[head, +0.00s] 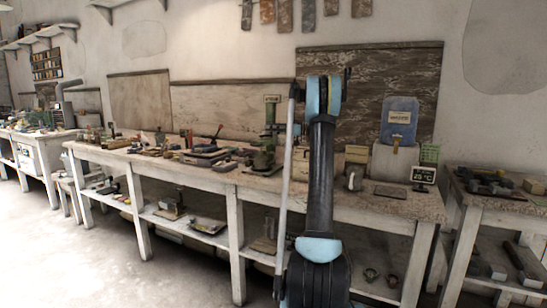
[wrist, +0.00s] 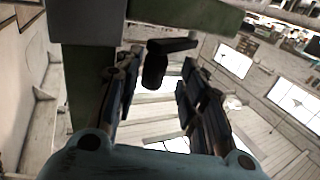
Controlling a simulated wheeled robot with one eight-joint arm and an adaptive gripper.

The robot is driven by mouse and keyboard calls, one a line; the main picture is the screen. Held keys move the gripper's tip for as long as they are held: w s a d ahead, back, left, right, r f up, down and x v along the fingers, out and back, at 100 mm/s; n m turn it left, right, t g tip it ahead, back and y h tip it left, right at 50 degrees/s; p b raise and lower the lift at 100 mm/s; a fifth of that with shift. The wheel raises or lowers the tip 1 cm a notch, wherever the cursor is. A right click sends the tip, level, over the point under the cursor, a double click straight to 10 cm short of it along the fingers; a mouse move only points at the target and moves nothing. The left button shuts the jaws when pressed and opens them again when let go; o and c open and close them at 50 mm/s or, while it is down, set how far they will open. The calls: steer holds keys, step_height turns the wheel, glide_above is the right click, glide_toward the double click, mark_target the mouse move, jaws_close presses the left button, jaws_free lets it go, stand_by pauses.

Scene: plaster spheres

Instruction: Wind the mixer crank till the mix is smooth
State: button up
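The mixer (head: 264,156) is a green stand on the long workbench, just left of my arm in the head view. In the wrist view its green frame (wrist: 185,12) fills the top left. A dark crank handle (wrist: 155,70) hangs below that frame. My gripper (wrist: 160,82) is open. The handle shows between its two dark fingers, with a gap visible on each side. I cannot tell how deep between them it sits. In the head view my arm hides most of the gripper. The mix itself cannot be seen.
The workbench (head: 345,200) carries a metal jug (head: 354,178), a small display (head: 423,175) and a blue canister (head: 398,121) to the right. Several tools lie left of the mixer. A second bench (head: 490,203) stands at right. The floor at left is clear.

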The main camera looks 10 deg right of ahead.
steer(key=s+d+m+t+h, duration=0.4)
steer(key=s+m+t+h, duration=0.15)
steer(key=s, duration=0.45)
steer(key=s+d+m+t+h, duration=0.4)
steer(key=s+t, duration=0.3)
steer(key=s, duration=0.4)
steer(key=s+a+f+g, duration=0.5)
steer(key=s+a, duration=0.3)
steer(key=a, duration=0.3)
steer(key=shift+f+m+y, duration=0.35)
steer(key=shift+f, duration=0.4)
steer(key=shift+o, duration=0.2)
steer(key=shift+d, duration=0.1)
